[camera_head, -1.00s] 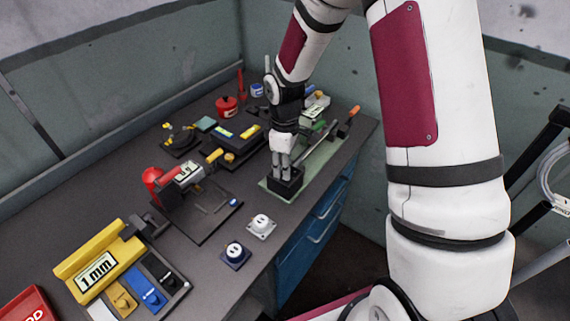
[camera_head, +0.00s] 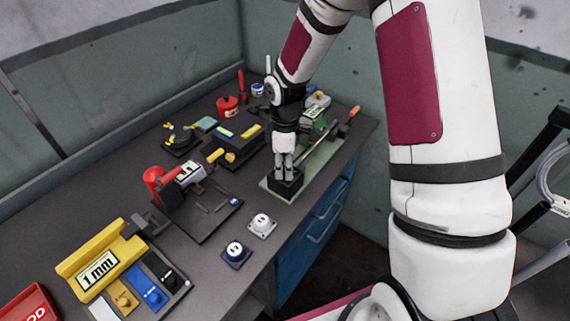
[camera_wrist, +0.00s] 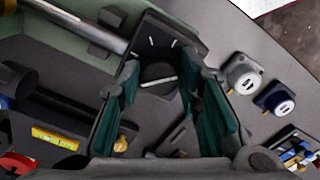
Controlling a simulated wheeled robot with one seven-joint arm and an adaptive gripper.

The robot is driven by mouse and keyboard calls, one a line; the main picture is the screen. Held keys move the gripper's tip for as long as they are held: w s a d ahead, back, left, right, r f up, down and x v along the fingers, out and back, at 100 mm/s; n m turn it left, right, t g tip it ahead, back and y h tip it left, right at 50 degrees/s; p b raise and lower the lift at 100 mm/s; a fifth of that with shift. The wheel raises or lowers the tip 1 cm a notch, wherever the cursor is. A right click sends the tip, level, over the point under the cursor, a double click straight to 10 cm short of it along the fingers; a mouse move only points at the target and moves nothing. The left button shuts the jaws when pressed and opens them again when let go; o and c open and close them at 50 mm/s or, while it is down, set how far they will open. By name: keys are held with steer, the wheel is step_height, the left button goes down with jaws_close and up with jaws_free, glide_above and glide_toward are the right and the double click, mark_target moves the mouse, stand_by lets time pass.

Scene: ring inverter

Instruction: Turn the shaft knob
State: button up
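The shaft knob (camera_wrist: 158,74) is a dark round knob with a pale line across it, on a black block (camera_wrist: 150,40) with white tick marks, seen in the wrist view. The black block (camera_head: 286,188) stands at the near end of a green plate (camera_head: 268,187) in the head view, where my gripper hides the knob. My gripper (camera_head: 284,172) points down just over the block. In the wrist view its teal-padded fingers (camera_wrist: 160,88) are apart, one on either side of the knob. Contact with the knob cannot be told.
A metal shaft (camera_head: 320,152) runs along the plate behind the block. Two small dial units, white (camera_head: 262,225) and dark blue (camera_head: 236,254), sit near the bench's front edge.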

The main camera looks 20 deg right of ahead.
steer(key=shift+o, duration=0.9)
steer(key=shift+w+r, duration=0.1)
steer(key=shift+r, duration=0.15)
step_height(320, 180, up, 12)
steer(key=shift+f, duration=0.2)
